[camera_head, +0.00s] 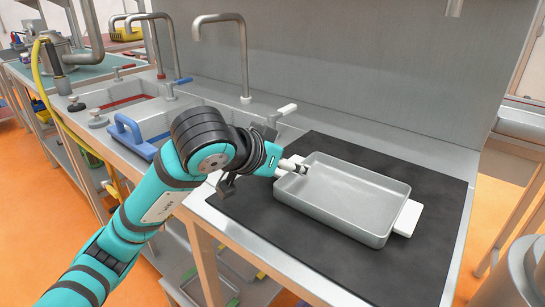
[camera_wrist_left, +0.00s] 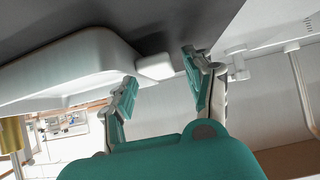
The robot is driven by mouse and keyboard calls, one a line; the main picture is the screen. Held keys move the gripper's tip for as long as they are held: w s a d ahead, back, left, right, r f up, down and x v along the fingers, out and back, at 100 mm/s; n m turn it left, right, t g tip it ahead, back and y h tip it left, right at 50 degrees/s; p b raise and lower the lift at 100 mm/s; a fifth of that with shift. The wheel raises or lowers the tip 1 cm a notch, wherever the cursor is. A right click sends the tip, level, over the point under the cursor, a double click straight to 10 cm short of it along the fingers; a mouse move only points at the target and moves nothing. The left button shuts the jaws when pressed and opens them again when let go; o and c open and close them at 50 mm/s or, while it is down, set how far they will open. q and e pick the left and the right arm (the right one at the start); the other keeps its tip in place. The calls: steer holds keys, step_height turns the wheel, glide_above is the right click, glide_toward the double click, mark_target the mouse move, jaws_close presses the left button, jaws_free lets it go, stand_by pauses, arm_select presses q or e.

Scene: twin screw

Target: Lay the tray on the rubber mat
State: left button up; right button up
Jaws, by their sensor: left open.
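The grey metal tray (camera_head: 345,200) lies level on the dark rubber mat (camera_head: 270,225) on the counter, with its base appearing to rest on the mat. A white handle (camera_head: 408,218) sticks out at its right end. My left gripper (camera_head: 300,166) is at the tray's left end. In the left wrist view, the tray (camera_wrist_left: 75,60) shows at the upper left. Its near white handle (camera_wrist_left: 155,67) sits between the two spread fingers of my left gripper (camera_wrist_left: 160,72), with gaps visible beside it. My right gripper is not in view.
A sink with a tall faucet (camera_head: 243,60) and a blue-handled item (camera_head: 130,135) lies left of the mat. A metal back panel (camera_head: 370,80) rises behind. Bare mat surrounds the tray at the front and back. A small white lever (camera_head: 286,109) stands behind the gripper.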

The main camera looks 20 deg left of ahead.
arm_select(q)
steer(key=p+v, duration=0.1)
steer(key=v, duration=1.1)
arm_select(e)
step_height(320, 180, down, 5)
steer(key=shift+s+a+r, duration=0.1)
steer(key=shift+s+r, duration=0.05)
arm_select(q)
steer(key=shift+w, duration=0.1)
